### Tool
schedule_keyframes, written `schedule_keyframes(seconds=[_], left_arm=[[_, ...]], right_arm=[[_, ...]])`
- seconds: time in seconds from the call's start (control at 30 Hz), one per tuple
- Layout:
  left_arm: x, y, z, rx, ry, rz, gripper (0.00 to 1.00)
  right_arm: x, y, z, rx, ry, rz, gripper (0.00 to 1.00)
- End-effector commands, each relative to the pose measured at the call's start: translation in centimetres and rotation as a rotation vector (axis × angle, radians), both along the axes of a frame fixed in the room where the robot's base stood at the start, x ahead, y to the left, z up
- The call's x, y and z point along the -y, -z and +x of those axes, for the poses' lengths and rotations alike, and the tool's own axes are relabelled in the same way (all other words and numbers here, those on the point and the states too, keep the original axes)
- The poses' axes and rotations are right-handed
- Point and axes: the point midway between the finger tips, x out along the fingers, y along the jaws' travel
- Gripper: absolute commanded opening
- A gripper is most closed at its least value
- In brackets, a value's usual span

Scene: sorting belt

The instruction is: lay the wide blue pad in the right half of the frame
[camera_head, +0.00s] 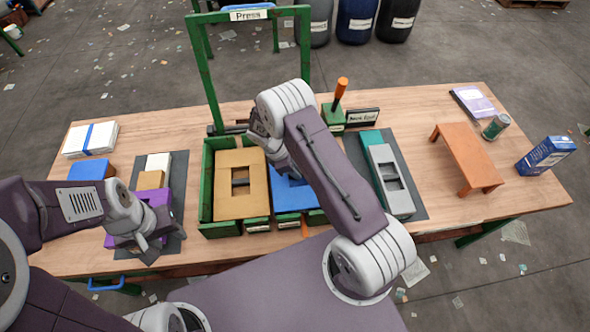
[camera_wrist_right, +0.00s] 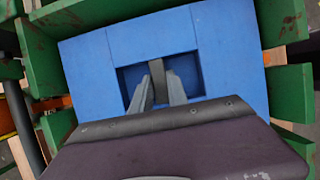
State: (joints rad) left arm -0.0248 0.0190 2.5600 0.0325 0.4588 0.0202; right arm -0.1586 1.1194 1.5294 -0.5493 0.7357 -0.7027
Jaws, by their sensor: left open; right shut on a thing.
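The wide blue pad (camera_head: 291,197) is at the right half of the green frame (camera_head: 206,190), partly hidden behind my right arm. In the right wrist view the blue pad (camera_wrist_right: 88,75) lies between the green walls (camera_wrist_right: 287,92). I cannot tell whether the pad rests on the frame's floor. A tan pad (camera_head: 240,204) with a similar recess fills the left half. My left gripper (camera_head: 143,246) is open and low over the front of the left dark mat.
The left mat (camera_head: 178,172) holds purple, tan and white blocks. A grey block (camera_head: 398,203) and a teal one lie on the right mat. A green press arch (camera_head: 207,75) stands behind the frame. An orange stand (camera_head: 465,155), a can (camera_head: 495,126) and a blue carton (camera_head: 546,155) are further right.

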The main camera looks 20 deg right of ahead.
Motion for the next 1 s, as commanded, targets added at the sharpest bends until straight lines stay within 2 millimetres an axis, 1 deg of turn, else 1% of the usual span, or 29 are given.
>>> schedule_keyframes(seconds=[0.17, 0.53, 0.57, 0.6, 0.63, 0.9, 1.0], left_arm=[[0.0, 0.0, 0.0, 0.000, 0.000, 0.000, 0.45], [0.0, 1.1, 0.0, 0.000, 0.000, 0.000, 0.45], [0.0, 0.9, 0.0, 0.000, 0.000, 0.000, 0.45], [0.0, 0.9, 0.0, 0.000, 0.000, 0.000, 0.45], [0.0, 0.9, 0.0, 0.000, 0.000, 0.000, 0.45], [0.0, 0.9, 0.0, 0.000, 0.000, 0.000, 0.45], [0.0, 1.0, 0.0, 0.000, 0.000, 0.000, 0.45]], right_arm=[[0.0, 0.0, 0.0, 0.000, 0.000, 0.000, 0.00], [0.0, 1.5, 0.0, 0.000, 0.000, 0.000, 0.00], [0.0, 1.3, 0.0, 0.001, 0.000, 0.000, 0.28], [0.0, 1.2, 0.0, 0.001, 0.000, 0.000, 0.39], [0.0, 1.2, 0.0, 0.000, 0.000, 0.000, 0.45], [0.0, 1.2, 0.0, 0.000, 0.000, 0.000, 0.45], [-0.3, 0.6, 0.2, 0.003, -0.001, 0.000, 0.45]])
